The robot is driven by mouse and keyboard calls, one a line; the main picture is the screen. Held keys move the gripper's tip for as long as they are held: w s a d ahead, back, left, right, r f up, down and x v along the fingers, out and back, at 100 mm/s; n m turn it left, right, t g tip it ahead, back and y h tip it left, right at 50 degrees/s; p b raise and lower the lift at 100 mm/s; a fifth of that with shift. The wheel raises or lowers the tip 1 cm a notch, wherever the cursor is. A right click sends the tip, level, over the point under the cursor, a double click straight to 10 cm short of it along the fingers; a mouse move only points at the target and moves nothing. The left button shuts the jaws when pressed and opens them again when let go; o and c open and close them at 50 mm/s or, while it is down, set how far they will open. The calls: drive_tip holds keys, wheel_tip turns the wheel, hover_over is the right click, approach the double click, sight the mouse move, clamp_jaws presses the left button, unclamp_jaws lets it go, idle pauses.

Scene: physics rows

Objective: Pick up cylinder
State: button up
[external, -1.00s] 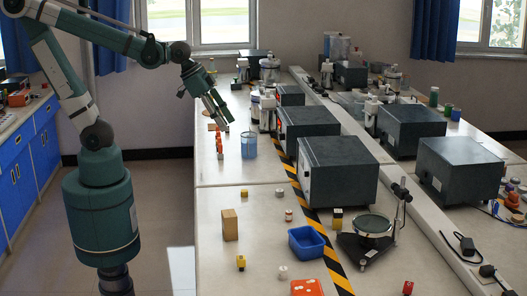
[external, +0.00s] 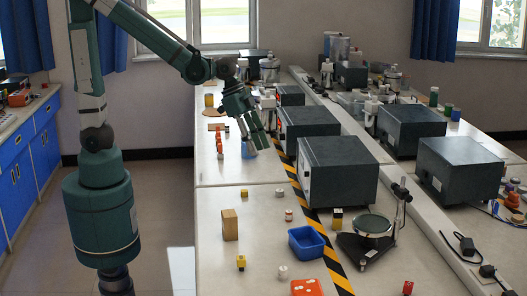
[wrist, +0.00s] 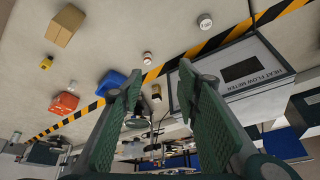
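Several small cylinders stand on the near bench; I cannot tell which one the task means. A white and red one (external: 288,214) is left of the striped tape and also shows in the wrist view (wrist: 147,58). A plain whitish one (external: 282,271) is nearer the front. A greyish one (external: 279,193) is further back. A blue can (external: 246,151) stands partly hidden behind my gripper (external: 258,153). My gripper is above the bench, pointing down and to the right. In the wrist view my gripper (wrist: 160,72) has its fingers apart with nothing held between them.
A blue tray (external: 307,242), a wooden block (external: 230,225), a yellow block (external: 241,262) and a red-orange block (external: 306,287) are on the near bench. Dark boxes (external: 337,170) line the right beyond the striped tape (external: 313,223).

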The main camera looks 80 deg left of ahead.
sight(288, 211)
drive_tip(key=w+d+f+m+g, duration=0.1)
drive_tip(key=w+d+f+m, duration=0.1)
drive_tip(key=w+d+f, duration=0.2)
drive_tip(key=w+d+f+m+g+h, duration=0.1)
drive_tip(key=w+d+f, duration=0.3)
drive_tip(key=f, duration=0.6)
drive_tip(key=shift+w+f+m+h, duration=0.35)
drive_tip(key=shift+w+m, duration=0.1)
drive_tip(key=shift+m, duration=0.35)
drive_tip(key=shift+f+b, duration=0.1)
drive_tip(key=shift+b, duration=0.2)
drive_tip(key=shift+x, duration=1.15)
drive_tip(key=shift+b+x, duration=0.7)
drive_tip(key=shift+x, duration=1.9)
drive_tip(key=shift+s, duration=0.2)
clamp_jaws()
